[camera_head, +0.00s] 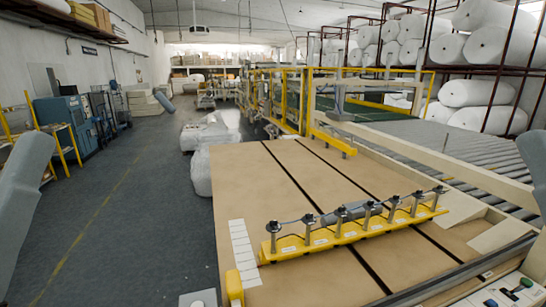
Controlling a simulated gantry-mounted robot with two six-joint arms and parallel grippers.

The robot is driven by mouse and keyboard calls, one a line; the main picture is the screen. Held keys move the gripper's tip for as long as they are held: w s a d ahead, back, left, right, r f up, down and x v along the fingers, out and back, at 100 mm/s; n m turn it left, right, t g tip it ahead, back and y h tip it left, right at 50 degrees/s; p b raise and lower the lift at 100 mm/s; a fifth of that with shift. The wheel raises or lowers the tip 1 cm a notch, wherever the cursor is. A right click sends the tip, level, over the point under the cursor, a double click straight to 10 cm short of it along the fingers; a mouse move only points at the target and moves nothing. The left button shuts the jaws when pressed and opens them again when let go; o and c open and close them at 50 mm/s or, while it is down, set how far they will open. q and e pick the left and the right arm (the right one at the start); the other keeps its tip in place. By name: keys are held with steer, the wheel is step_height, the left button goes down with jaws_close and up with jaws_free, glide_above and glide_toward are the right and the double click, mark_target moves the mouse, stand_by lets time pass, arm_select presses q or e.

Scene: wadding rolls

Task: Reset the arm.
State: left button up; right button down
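Neither of my grippers is in view. A grey link of my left arm (22,195) shows at the left edge, and a grey link of my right arm (533,165) shows at the right edge. Both links are clear of the brown work table (255,185). What the grippers hold, if anything, is hidden. White wadding rolls (478,92) lie stacked on the racks at the back right.
A yellow bar with several metal posts (350,235) lies across the table's front. A roller conveyor (455,150) runs along the right. Plastic-wrapped bundles (202,165) stand left of the table. Blue machines (68,125) stand by the left wall. The floor between is clear.

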step_height(320, 180, up, 26)
steer(key=p, duration=2.3)
steer(key=shift+w, duration=0.2)
